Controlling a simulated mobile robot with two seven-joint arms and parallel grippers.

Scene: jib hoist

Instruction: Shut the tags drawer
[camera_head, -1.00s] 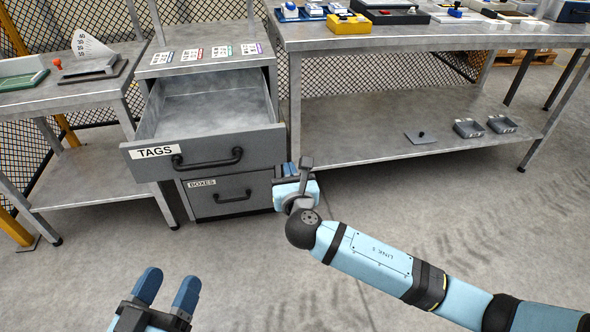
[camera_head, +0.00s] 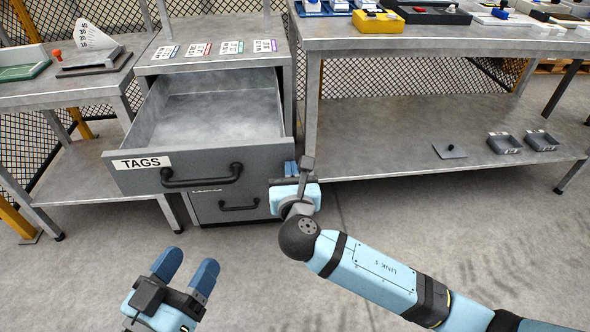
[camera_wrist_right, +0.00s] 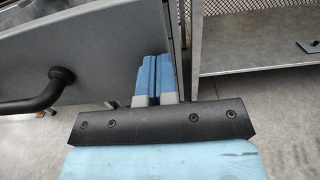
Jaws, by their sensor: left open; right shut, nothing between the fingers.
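The tags drawer (camera_head: 272,150) is pulled far out of the grey cabinet, its front labelled TAGS with a dark bar handle (camera_head: 202,176). It looks empty inside. My right gripper (camera_head: 291,169) is at the right end of the drawer front. In the right wrist view its blue fingers (camera_wrist_right: 156,76) are together, in front of or against the right edge of the drawer front (camera_wrist_right: 108,50); I cannot tell whether they touch. Part of the handle (camera_wrist_right: 35,95) shows at left there. My left gripper (camera_head: 186,272) is open and empty, low in front of the cabinet.
The boxes drawer (camera_head: 240,203) below is closed. Several tag cards (camera_head: 231,47) lie on the cabinet top. A metal bench (camera_head: 400,130) with a lower shelf stands close on the right, another table (camera_head: 70,98) on the left. The floor in front is clear.

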